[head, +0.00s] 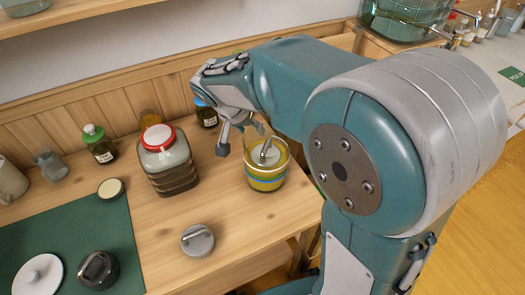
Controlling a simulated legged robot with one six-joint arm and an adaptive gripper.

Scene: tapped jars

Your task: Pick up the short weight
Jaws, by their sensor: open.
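A low, round grey metal weight (197,241) with a bar handle lies on the bare wooden bench, in front of the jars. A dark, round weight-like piece (98,269) with a handle sits on the green mat at the lower left. I cannot tell for certain which is the short weight; the grey one looks low. My gripper (241,137) is open, fingers pointing down, behind and above a yellow and blue banded jar (265,183). A grey metal piece (266,150) stands up inside that jar. My gripper appears empty; part of it is hidden by my arm.
A red-rimmed jar (168,165) of dark contents stands left of my gripper. Small bottles, one green-capped (100,145), line the back wall. A white knobbed lid (38,275) lies on the green mat (75,230). Bare wood surrounds the grey weight; the bench's front edge is nearby.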

